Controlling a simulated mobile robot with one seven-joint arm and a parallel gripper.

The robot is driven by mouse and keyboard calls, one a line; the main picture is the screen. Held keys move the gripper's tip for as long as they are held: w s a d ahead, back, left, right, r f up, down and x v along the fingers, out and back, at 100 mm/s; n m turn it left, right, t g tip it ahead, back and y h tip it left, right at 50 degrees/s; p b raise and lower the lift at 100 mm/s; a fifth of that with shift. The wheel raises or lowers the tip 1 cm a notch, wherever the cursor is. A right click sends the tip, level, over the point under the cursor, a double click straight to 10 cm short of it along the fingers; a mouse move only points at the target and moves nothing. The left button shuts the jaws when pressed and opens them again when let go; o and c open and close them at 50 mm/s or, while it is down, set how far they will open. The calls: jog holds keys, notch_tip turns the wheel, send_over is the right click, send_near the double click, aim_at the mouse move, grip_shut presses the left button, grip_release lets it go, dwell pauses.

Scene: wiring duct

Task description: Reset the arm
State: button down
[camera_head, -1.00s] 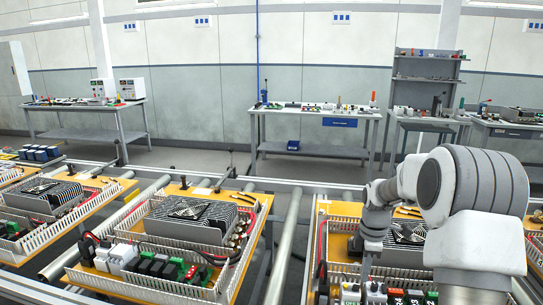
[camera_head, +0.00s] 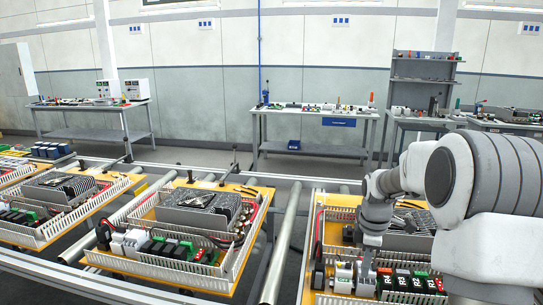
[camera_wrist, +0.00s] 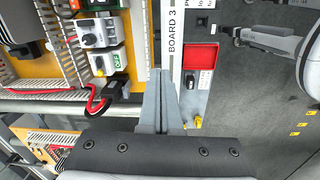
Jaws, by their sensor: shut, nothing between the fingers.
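My arm comes in from the right edge in the head view and bends down over the right-hand board. My gripper (camera_wrist: 163,100) shows in the wrist view with its two grey fingers together and nothing between them. It points along a pale rail lettered "BOARD 3" (camera_wrist: 174,35). In the head view its tip is hard to make out among the parts at the front of the right-hand board (camera_head: 318,235). In the wrist view, rotary switches (camera_wrist: 97,35) and a red cable (camera_wrist: 96,104) lie left of the fingers. I cannot tell whether the fingers touch anything.
A red square panel (camera_wrist: 201,57) lies right of the fingers. The middle board (camera_head: 236,272) and the left board (camera_head: 108,205) carry heat sinks and wiring ducts. A workbench (camera_head: 268,112) stands against the back wall, with open floor in front of it.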

jog(key=s+a+r+m+t+p, duration=0.1)
jog(key=s+a+r+m, duration=0.3)
jog(key=s+r, duration=0.45)
jog(key=s+a+r+m+t+p, duration=0.1)
jog(key=s+a+r+m, duration=0.1)
jog(key=s, duration=0.4)
jog(key=s+a+r+m+t, duration=0.1)
jog(key=s+r+m, duration=0.3)
jog(key=s+m, duration=0.1)
jog(key=s+a+r+m+t+p, duration=0.1)
jog(key=s+a+r+m+t, duration=0.1)
jog(key=s, duration=0.6)
jog(key=shift+a+r+m+p, duration=0.3)
jog(key=shift+r+m, duration=0.4)
jog(key=shift+r, duration=0.2)
jog(key=c, duration=1.5)
grip_release()
jog(key=shift+c, duration=0.2)
